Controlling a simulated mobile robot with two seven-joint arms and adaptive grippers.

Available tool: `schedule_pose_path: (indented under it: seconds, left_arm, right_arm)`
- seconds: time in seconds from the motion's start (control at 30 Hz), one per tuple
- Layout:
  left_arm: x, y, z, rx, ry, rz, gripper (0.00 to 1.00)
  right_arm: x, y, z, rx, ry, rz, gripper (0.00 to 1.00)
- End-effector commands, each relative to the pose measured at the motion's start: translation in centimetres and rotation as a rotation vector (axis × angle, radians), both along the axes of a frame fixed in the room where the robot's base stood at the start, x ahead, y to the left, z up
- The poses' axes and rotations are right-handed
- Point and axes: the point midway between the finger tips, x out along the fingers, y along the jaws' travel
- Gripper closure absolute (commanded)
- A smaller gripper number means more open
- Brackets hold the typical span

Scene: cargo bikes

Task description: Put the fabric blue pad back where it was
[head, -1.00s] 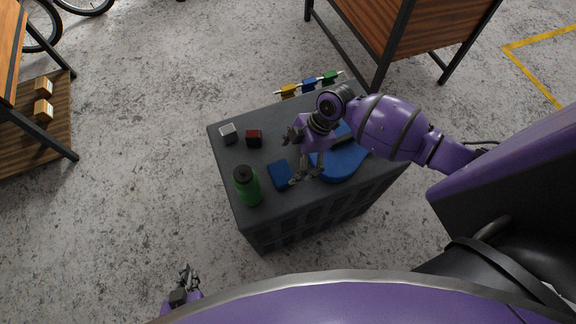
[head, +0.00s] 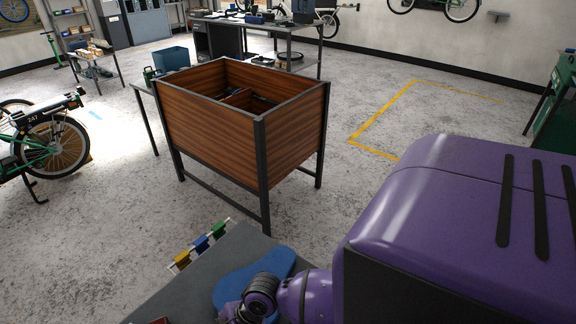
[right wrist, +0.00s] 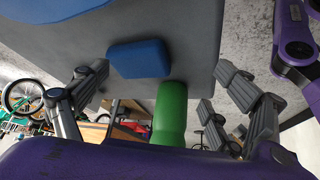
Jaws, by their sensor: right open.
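The blue pad (right wrist: 138,58), small with rounded corners, lies on the grey cart top (right wrist: 185,30) in the right wrist view. My right gripper (right wrist: 162,75) is open, its fingers spread on either side of the pad and the green bottle (right wrist: 170,112). Nothing is held between them. In the head view only part of my right wrist shows at the bottom edge, beside a larger blue flat piece (head: 252,277) on the cart (head: 190,285). The small pad is out of the head view. My left gripper is not in view.
A wooden box on black legs (head: 205,125), open on top and divided inside, stands beyond the cart. Yellow, blue and green clips (head: 201,243) hang on a rail at the cart's edge. A bike (head: 45,145) stands left. Open floor lies to the right.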

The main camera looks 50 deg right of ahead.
Motion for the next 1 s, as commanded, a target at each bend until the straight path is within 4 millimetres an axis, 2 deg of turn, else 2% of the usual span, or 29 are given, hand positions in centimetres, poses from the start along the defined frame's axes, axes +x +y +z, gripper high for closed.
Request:
schedule_pose_path:
  seconds: [0.03,0.13,0.2,0.4,0.5,0.6,0.87,1.0]
  left_arm:
    - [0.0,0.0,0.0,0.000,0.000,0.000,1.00]
    - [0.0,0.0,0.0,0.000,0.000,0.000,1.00]
    - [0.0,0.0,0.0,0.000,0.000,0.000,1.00]
    - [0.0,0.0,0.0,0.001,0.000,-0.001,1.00]
    - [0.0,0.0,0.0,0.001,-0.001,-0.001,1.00]
    - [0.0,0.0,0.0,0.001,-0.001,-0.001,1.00]
    - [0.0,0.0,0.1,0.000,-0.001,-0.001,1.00]
    - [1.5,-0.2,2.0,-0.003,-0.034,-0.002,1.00]
  right_arm:
    - [-2.5,0.8,-1.6,0.038,0.002,-0.143,0.12]
    - [-5.7,0.5,-3.1,0.084,-0.028,-0.424,0.12]
    - [-8.1,-0.4,-3.5,0.107,-0.052,-0.611,0.12]
    - [-14.1,-4.0,-2.9,0.129,-0.133,-0.984,0.12]
    - [-15.8,-5.1,-2.4,0.129,-0.161,-1.069,0.12]
    - [-16.5,-5.7,-2.1,0.129,-0.176,-1.104,0.12]
    - [-16.6,-5.7,-2.1,0.129,-0.178,-1.106,0.12]
    - [-15.7,-5.4,-0.6,0.143,-0.190,-1.102,0.12]
